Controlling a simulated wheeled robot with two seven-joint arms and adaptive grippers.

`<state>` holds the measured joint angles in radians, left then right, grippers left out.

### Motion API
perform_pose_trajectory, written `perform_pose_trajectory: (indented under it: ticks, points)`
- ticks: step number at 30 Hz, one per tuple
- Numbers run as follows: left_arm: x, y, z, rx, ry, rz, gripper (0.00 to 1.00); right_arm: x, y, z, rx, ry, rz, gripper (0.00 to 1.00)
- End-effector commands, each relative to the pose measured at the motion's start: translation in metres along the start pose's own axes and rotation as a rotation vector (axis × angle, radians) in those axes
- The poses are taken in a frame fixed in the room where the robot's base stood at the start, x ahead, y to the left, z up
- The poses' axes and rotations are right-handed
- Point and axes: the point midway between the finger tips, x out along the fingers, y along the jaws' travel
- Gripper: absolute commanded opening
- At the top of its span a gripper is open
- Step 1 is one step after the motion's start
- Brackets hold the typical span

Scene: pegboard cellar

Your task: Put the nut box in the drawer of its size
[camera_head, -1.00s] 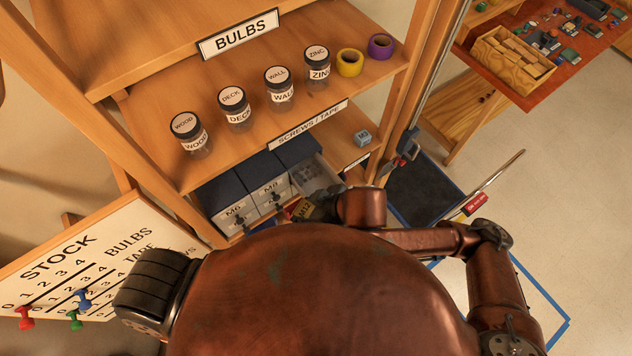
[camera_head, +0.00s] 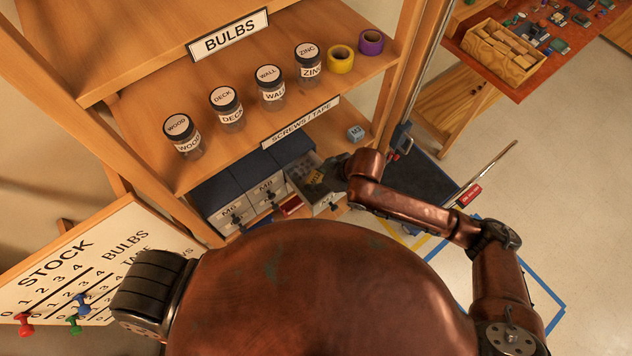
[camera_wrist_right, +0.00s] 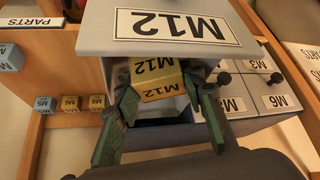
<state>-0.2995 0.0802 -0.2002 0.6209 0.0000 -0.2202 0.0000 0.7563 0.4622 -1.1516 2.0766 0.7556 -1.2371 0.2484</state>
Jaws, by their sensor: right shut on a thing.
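The nut box (camera_head: 315,177) has a yellow label. In the right wrist view the box (camera_wrist_right: 158,90) reads M12, upside down. My right gripper (camera_head: 320,180) is shut on it, with one green finger on each side. The box is at the opening of a pulled-out drawer (camera_head: 327,203), behind its front. That drawer front (camera_wrist_right: 92,30) is also labelled M12 in the wrist view. Whether the box touches the drawer floor is hidden. My left gripper is not in view.
Closed M6 (camera_head: 232,215) and M8 (camera_head: 268,189) drawers stand to the left. A blue cube (camera_head: 355,133) sits on the shelf to the right. Jars (camera_head: 270,92) and tape rolls (camera_head: 341,60) stand on the shelf above. A stock board (camera_head: 70,260) leans at lower left.

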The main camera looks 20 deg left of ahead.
Motion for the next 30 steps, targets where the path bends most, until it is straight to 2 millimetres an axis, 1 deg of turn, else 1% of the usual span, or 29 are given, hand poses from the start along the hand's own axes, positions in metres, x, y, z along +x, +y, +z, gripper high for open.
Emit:
perform_pose_trajectory:
  ticks: [3,6,15,16,19,27,30]
  points:
    - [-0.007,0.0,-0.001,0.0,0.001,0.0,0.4,0.014,-0.002,0.01,0.003,-0.003,-0.004,0.05]
    - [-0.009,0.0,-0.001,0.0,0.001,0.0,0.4,0.021,-0.002,0.014,0.0,0.0,-0.003,0.05]
    - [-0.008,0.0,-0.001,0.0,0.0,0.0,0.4,0.023,-0.002,0.016,0.0,-0.001,-0.003,0.05]
    - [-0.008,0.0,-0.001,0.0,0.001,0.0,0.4,0.024,-0.002,0.017,0.0,-0.003,-0.003,0.38]
    - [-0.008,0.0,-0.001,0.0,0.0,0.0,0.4,0.024,-0.002,0.016,0.0,-0.002,-0.003,0.44]
    - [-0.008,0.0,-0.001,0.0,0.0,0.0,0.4,0.023,-0.002,0.016,0.0,-0.002,-0.002,0.44]
    - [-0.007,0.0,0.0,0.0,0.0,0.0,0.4,0.017,-0.002,0.014,-0.001,-0.001,-0.002,0.44]
